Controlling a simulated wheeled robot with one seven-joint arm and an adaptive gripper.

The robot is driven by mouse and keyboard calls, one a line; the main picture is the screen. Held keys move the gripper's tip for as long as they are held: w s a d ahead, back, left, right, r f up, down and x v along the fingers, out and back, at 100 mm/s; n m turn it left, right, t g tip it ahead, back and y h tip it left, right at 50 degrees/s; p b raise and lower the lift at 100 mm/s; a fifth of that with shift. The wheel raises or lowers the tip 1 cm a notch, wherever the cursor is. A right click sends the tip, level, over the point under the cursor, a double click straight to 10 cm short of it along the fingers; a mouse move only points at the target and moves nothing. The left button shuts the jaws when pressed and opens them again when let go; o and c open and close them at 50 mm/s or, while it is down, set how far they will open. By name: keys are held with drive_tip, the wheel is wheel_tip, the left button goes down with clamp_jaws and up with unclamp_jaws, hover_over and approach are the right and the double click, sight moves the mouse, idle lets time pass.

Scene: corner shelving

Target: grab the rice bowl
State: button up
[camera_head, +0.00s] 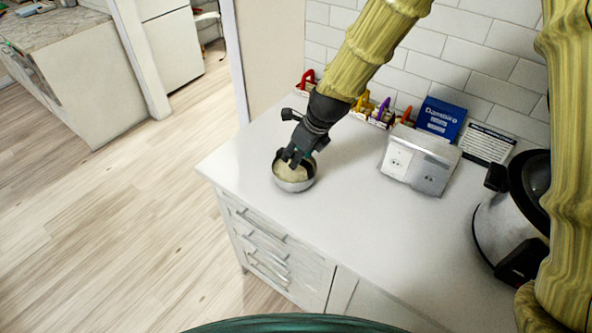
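The rice bowl (294,183) is a small silvery bowl with pale contents, standing upright on the white counter near its left end. My gripper (294,161) is dark and reaches down from the upper right over the bowl. Its fingertips are at the bowl's far rim or just inside it. They hide part of the rim and the contents. I cannot tell whether the fingers touch the bowl or how far apart they are.
A white and silver box (418,162), a blue box (441,118) and a small sign (486,145) stand by the tiled wall. A round appliance (510,215) is at the right. The counter (370,235) is clear in front; its left edge is near the bowl.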

drive_tip(key=shift+s+a+f, duration=0.1)
drive_tip(key=shift+a+f, duration=0.05)
drive_tip(key=w+f, duration=0.1)
drive_tip(key=w+f+p, duration=0.1)
drive_tip(key=f, duration=0.1)
drive_tip(key=shift+a, duration=0.3)
drive_tip(key=shift+s+r, duration=0.2)
drive_tip(key=shift+s, duration=0.25)
drive_tip(key=shift+w+a+f, duration=0.1)
drive_tip(key=shift+w+f, duration=0.1)
drive_tip(key=shift+w, duration=0.05)
drive_tip(key=shift+s, duration=0.2)
drive_tip(key=shift+w+f, duration=0.1)
drive_tip(key=shift+f, duration=0.1)
clamp_jaws()
